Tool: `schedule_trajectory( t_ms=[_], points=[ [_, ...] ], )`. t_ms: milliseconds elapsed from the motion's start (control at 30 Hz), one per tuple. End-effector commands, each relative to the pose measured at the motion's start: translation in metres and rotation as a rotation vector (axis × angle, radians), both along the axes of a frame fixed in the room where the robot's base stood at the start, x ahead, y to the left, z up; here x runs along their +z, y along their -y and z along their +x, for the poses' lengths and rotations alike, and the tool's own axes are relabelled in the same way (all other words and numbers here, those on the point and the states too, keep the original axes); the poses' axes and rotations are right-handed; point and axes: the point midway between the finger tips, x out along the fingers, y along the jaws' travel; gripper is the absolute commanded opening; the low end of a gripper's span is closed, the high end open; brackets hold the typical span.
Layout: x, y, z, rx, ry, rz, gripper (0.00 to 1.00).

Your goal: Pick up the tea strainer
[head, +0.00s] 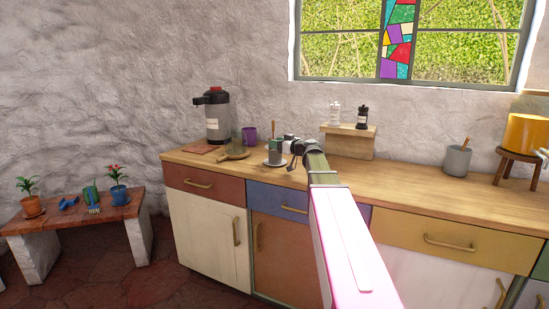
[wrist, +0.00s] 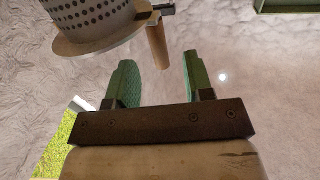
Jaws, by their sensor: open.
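In the wrist view, the tea strainer (wrist: 95,20) shows at the upper left as a pale cylinder with dark round holes and a broad flat rim. Its wooden handle (wrist: 157,47) reaches past a dark metal joint, just beyond the gap between my fingertips. My gripper (wrist: 158,72) is open, its two green fingers apart with nothing between them.
A wooden riser (head: 347,145) is behind on the right. A grey pot (head: 457,161) is farther right, with clear counter between.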

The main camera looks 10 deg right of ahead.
Motion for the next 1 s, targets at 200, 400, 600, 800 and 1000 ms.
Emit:
schedule_trajectory(
  t_ms=[200, 400, 600, 800, 1000],
  points=[
    [0.000, -0.012, 0.013, 0.001, 0.000, 0.000, 0.48],
    [0.000, -0.031, 0.035, 0.001, 0.000, 0.000, 0.48],
    [0.000, -0.038, 0.041, 0.000, 0.000, 0.000, 0.48],
    [0.000, -0.038, 0.041, 0.000, 0.000, 0.000, 0.25],
    [0.000, -0.038, 0.041, 0.000, 0.000, 0.000, 0.00]
  ],
)
